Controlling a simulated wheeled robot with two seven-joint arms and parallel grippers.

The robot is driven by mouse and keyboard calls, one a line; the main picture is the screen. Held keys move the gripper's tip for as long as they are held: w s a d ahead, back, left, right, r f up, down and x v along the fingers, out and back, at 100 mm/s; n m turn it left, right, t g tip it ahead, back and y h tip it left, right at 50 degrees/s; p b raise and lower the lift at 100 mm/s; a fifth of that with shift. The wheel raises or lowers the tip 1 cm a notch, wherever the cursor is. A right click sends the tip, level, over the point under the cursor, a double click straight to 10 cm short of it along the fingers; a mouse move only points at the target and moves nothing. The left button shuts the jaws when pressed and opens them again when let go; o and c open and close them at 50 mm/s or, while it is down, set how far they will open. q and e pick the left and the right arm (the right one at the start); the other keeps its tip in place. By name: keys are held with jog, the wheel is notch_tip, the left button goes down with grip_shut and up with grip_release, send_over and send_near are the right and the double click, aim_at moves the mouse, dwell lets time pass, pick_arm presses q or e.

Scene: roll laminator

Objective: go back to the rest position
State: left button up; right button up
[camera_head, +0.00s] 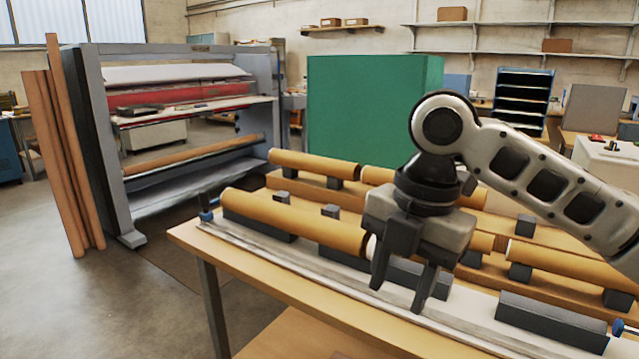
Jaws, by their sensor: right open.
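My right gripper (402,289) hangs over the front part of the wooden table, its two dark fingers pointing down and spread apart with nothing between them. Its arm comes in from the right edge. A tan roll (292,220) lies on dark supports at the front left of the table, and its right end is close behind the gripper fingers. I cannot tell whether they touch. More tan rolls lie behind it, one at the back left (313,164) and one at the right (570,268). My left gripper is not in view.
The roll laminator (180,105) stands at the left, with brown tubes (62,165) leaning on its side. A green cabinet (365,110) stands behind the table (290,300). A dark block (550,322) lies at the table's front right. Floor at the lower left is clear.

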jog(key=a+f+m+t+y, duration=0.2)
jog(key=a+f+m+y, duration=0.4)
jog(key=f, duration=0.5)
jog(key=a+f+m+t+y, duration=0.1)
jog(key=a+f+m+t, duration=0.25)
jog(key=f+m, duration=0.55)
jog(key=s+d+f+m+t+h, duration=0.4)
jog(key=s+d+f+m, duration=0.6)
jog(key=s+d+f, duration=0.4)
jog(key=shift+d+f+t+h, duration=0.35)
jog(key=shift+f+h, duration=0.35)
jog(key=shift+f, duration=0.15)
